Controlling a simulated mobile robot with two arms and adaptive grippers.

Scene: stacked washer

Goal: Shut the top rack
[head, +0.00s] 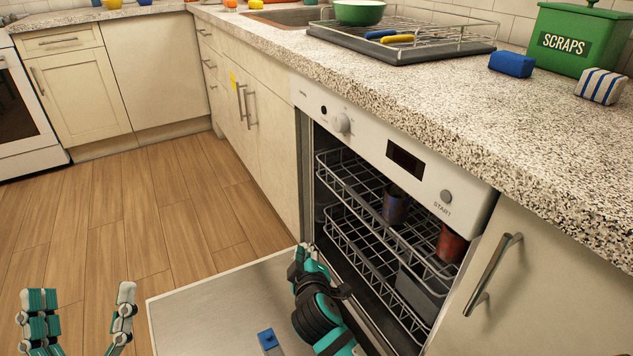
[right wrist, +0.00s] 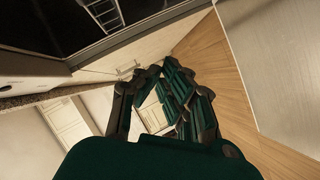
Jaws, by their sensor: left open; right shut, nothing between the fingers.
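The dishwasher (head: 405,158) stands open under the counter, its door (head: 220,305) folded down. Its wire top rack (head: 350,172) is in the upper part of the opening and holds a dark blue cup (head: 395,206) and a red-brown cup (head: 451,243). I cannot tell exactly how far out the rack sits. My right gripper (head: 308,254) is shut and empty, over the door by the left side of the opening, below the top rack. It also shows in the right wrist view (right wrist: 161,70). My left gripper (head: 80,308) is open and empty over the floor, left of the door.
A lower rack (head: 345,238) with a grey basket (head: 418,292) sits beneath. A blue piece (head: 268,340) lies on the door. The counter (head: 420,95) overhangs the dishwasher, and a cabinet handle (head: 493,273) juts out at right. The floor (head: 130,215) at left is clear.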

